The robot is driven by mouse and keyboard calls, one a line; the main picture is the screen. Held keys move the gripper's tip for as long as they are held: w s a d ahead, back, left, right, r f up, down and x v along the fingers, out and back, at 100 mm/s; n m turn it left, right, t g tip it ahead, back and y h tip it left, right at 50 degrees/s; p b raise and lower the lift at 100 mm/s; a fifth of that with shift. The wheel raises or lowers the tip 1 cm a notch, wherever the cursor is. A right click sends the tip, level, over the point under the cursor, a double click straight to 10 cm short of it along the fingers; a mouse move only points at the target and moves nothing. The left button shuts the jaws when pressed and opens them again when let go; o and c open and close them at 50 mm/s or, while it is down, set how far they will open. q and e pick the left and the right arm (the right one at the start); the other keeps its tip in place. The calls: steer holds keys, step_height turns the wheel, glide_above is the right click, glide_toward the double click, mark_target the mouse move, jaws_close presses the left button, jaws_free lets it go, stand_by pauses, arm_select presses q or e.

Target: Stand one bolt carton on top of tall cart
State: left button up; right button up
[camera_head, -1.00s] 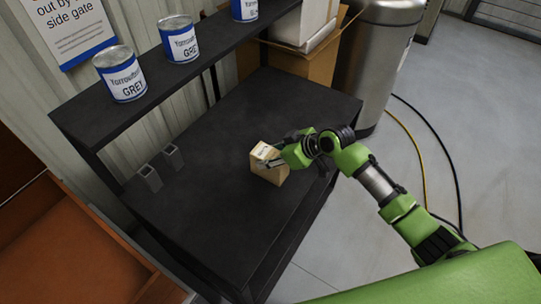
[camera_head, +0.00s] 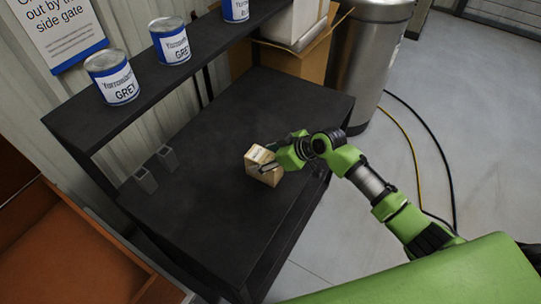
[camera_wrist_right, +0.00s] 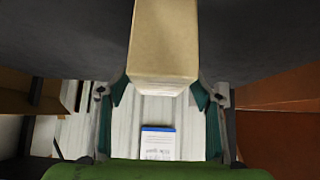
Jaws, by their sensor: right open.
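A small tan bolt carton (camera_head: 260,168) stands on the dark surface of a black cart-like unit (camera_head: 215,215) with a raised shelf. My right gripper (camera_head: 270,161) is at the carton's upper right side, its fingers reaching around it. In the right wrist view the carton (camera_wrist_right: 165,45) lies between the two fingers of the open gripper (camera_wrist_right: 158,96), with a visible gap on each side. I cannot tell from its look whether this black unit is the tall cart. My left gripper is not in view.
Paint cans (camera_head: 170,42) stand on the raised shelf (camera_head: 130,95). Two small metal posts (camera_head: 146,180) rise from the left of the dark surface. A cardboard box (camera_head: 300,62) and a steel tank (camera_head: 378,55) stand behind. An orange-brown unit (camera_head: 60,250) is at left.

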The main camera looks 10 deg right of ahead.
steer(key=shift+s+d+r, duration=0.15)
steer(key=shift+d+r, duration=0.05)
steer(key=shift+r, duration=0.05)
steer(key=b+v, duration=0.2)
steer(key=v, duration=0.9)
steer(key=shift+r, duration=0.25)
steer(key=shift+s, duration=0.15)
